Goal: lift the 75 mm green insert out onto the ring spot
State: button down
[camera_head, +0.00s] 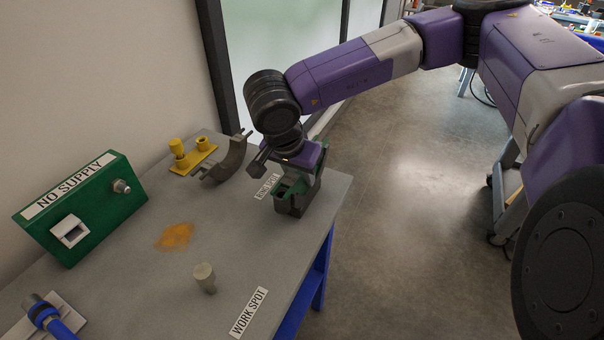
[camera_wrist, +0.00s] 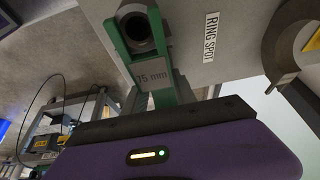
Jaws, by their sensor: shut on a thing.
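The 75 mm green insert (camera_head: 310,179) shows at the table's right edge, beside a dark grey block (camera_head: 293,204). In the wrist view the green insert (camera_wrist: 117,42) is a green frame around a dark round opening, with a grey "75 mm" plate below it. My gripper (camera_head: 295,176) points down over it and is shut on it; the wrist hides much of the grasp. I cannot tell whether the insert is clear of the table. The ring spot label (camera_head: 267,186) lies just left of the insert; it also shows in the wrist view (camera_wrist: 212,37).
A grey half ring (camera_head: 233,162) and a yellow stand with pegs (camera_head: 190,157) are at the back. A green "NO SUPPLY" box (camera_head: 95,205) stands left. A grey cylinder (camera_head: 204,278), an orange stain (camera_head: 175,236) and the work spot label (camera_head: 249,313) are nearer. The table's middle is mostly clear.

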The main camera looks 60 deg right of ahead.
jog(key=shift+r+p, duration=1.05)
jog(key=shift+r, duration=2)
jog(key=shift+w+d, duration=0.1)
